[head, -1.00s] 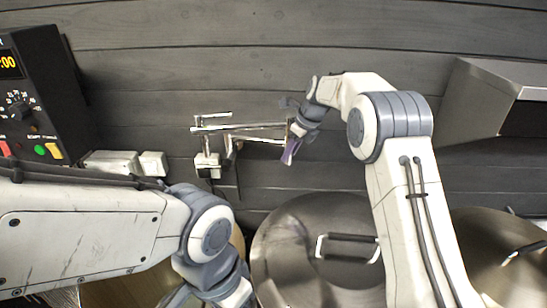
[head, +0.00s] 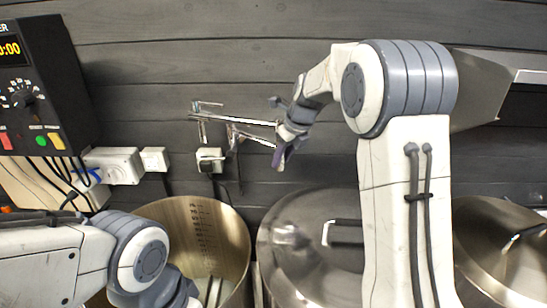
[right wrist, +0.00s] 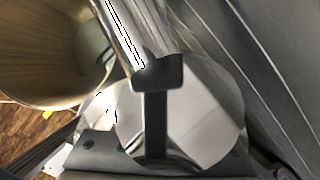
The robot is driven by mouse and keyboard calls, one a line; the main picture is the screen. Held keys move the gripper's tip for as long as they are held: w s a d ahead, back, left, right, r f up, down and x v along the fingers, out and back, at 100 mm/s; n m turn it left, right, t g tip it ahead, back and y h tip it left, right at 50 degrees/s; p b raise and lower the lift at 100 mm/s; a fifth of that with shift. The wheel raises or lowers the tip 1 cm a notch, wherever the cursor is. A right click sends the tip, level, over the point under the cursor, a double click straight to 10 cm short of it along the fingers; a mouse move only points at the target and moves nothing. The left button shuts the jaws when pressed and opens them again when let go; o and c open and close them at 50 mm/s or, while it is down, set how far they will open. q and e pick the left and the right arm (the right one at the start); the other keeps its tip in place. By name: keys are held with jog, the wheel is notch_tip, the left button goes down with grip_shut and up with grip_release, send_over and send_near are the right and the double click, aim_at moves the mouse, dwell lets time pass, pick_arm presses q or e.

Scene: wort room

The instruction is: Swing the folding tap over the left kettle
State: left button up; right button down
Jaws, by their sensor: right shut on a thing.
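The folding tap (head: 240,121) is a jointed chrome pipe on the dark plank wall, its outer arm reaching right. My right gripper (head: 281,157) is shut on the tap's outer end, above and between the left and middle kettles. In the right wrist view the chrome pipe (right wrist: 125,28) runs down to a black piece at the gripper. The left kettle (head: 232,225) is open, with a marked steel inside; it also shows in the right wrist view (right wrist: 40,60). My left arm is at lower left; its gripper is out of view.
A lidded kettle (head: 290,255) with a black handle stands in the middle. Another lidded kettle (head: 500,265) is at right. A black control box (head: 40,85) with cables hangs at left, beside wall sockets (head: 115,165). A steel hood (head: 490,85) is at upper right.

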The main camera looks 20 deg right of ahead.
jog(key=shift+w+a+r, duration=0.1)
jog(key=shift+a, duration=0.15)
jog(key=c, duration=0.8)
grip_release()
jog(key=shift+o, duration=1.3)
jog(key=shift+w+a, duration=0.1)
jog(key=shift+a, duration=0.05)
jog(key=shift+d, duration=0.3)
jog(key=p+v, duration=0.8)
jog(key=v, duration=0.2)
jog(key=shift+r, duration=0.15)
jog(key=shift+s, duration=0.25)
